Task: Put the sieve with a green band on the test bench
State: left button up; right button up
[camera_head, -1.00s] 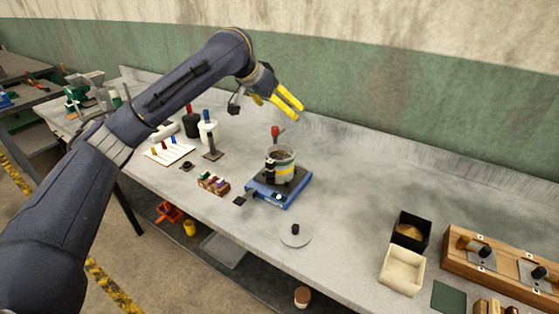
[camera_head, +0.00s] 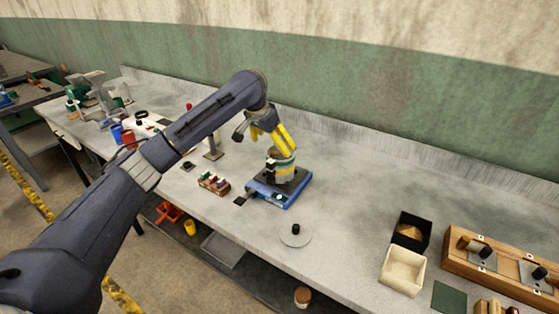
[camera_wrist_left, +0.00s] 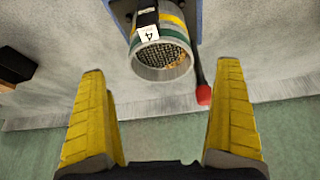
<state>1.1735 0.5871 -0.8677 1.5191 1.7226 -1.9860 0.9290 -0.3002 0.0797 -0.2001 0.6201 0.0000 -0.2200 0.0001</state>
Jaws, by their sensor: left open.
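A short stack of metal sieves (camera_head: 283,172) stands upright on a blue shaker base (camera_head: 296,192) on the grey bench. The sieve with a green band (camera_wrist_left: 154,36) is at the top of the stack, above a yellow-banded one. It has grain inside and a tag marked 4 on its side. My left gripper (camera_head: 274,143), with yellow fingers, is open and empty just above and behind the stack, partly hiding its top. In the left wrist view the sieve's rim lies ahead between the spread fingers, apart from both. My right gripper is not in view.
A red-tipped lever (camera_wrist_left: 203,94) rises close beside the stack. A flat round lid (camera_head: 294,236) lies in front of the base. A block of small bottles (camera_head: 213,183) stands to the left. Bare bench lies right of the base, before the black box (camera_head: 411,230).

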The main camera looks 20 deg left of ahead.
aim_at(281, 159)
pick_arm(q)
jog(key=shift+x, duration=4.2)
jog(key=shift+w, duration=0.1)
jog(key=shift+c, duration=0.2)
jog(key=shift+r, duration=0.1)
jog(key=c, duration=1)
